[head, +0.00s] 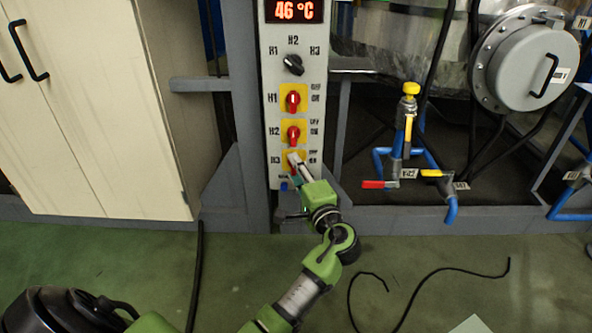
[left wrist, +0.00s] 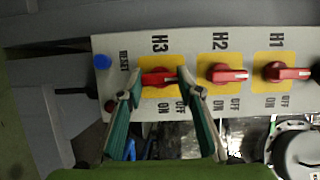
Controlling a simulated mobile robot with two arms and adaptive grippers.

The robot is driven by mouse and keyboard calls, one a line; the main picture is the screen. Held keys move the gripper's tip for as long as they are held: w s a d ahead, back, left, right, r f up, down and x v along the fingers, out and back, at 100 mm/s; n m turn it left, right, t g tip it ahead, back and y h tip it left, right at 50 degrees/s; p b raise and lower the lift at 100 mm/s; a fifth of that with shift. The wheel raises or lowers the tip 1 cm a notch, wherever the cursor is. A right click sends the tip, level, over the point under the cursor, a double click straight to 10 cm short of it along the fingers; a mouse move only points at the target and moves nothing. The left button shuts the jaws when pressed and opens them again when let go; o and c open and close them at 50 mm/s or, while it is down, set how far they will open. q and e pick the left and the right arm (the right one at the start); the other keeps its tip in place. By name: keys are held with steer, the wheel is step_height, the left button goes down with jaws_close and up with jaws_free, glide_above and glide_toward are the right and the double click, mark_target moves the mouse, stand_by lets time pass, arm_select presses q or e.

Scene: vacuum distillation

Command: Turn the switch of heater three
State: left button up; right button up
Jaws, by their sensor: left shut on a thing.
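The heater three switch is a red rotary knob on a yellow plate marked H3 (left wrist: 160,77), low on the grey control panel (head: 272,110). In the head view my left gripper (head: 294,160) reaches up to it and covers most of it. In the left wrist view the two fingers (left wrist: 157,88) stand on either side of the H3 knob, shut on its ends. The knob's handle lies across the picture there, between the fingertips. The same style of red knobs for H2 (head: 293,133) and H1 (head: 293,101) sit above it. My right gripper is not in view.
A blue button (left wrist: 102,62) marked RESET is beside H3. A cabinet (head: 90,110) stands left, blue pipes with valves (head: 408,140) right. Black cables lie on the green floor.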

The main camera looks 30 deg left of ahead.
arm_select(q)
steer(key=shift+f, duration=0.1)
steer(key=o, duration=1.1)
steer(key=v, duration=1.2)
